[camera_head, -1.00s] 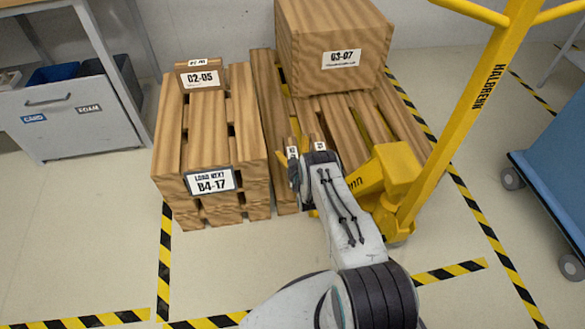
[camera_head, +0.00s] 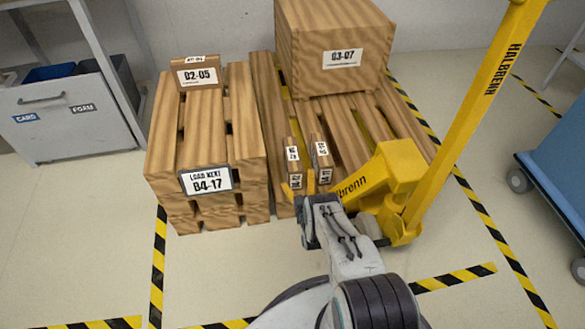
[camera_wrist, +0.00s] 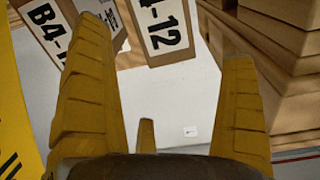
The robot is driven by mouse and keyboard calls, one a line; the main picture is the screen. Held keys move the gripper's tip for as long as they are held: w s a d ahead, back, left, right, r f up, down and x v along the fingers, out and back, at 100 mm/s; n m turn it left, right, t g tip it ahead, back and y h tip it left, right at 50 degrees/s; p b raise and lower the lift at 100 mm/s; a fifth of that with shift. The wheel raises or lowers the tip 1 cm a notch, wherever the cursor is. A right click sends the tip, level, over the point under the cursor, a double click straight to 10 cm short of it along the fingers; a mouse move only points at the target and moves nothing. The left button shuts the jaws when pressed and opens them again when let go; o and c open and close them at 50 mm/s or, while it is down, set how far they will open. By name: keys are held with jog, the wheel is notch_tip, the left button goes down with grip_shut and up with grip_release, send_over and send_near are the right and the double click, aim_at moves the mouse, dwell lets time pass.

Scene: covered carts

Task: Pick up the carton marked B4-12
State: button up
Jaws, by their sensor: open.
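The carton marked B4-12 (camera_wrist: 163,25) is at the top middle of the wrist view, where its label reads "4-12" with the start cut off. It lies ahead of the open gap of my gripper (camera_wrist: 165,48), with no finger closed on it. A second carton (camera_wrist: 60,25), its label cut off after "B4-1", is beside it, behind the left finger. In the head view two small cartons stand side by side, a left one (camera_head: 293,160) and a right one (camera_head: 320,157); their labels are too small to read surely. My gripper (camera_head: 300,187) is just in front of them, empty.
A pallet stack (camera_head: 207,140) with a "B4-17" sign and a small 02-05 carton (camera_head: 196,74) stands left. A large 03-07 carton (camera_head: 335,50) sits on the pallet behind. A yellow pallet jack (camera_head: 385,180) is close on the right. Floor in front is clear.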

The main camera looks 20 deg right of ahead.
aim_at(299, 179)
notch_tip(299, 179, down, 4)
jog(key=b, duration=0.3)
jog(key=shift+r+b+x, duration=0.2)
jog(key=shift+b+x, duration=0.45)
jog(key=shift+x, duration=0.25)
jog(key=shift+b+x, duration=0.8)
jog(key=shift+b, duration=0.25)
jog(key=shift+b+x, duration=0.75)
jog(key=shift+b, duration=0.05)
jog(key=shift+b+x, duration=0.7)
jog(key=shift+x, duration=0.6)
jog(key=shift+c, duration=0.4)
jog(key=c, duration=1.1)
jog(key=shift+o, duration=0.2)
jog(key=shift+w+r, duration=0.1)
jog(key=shift+r, duration=0.15)
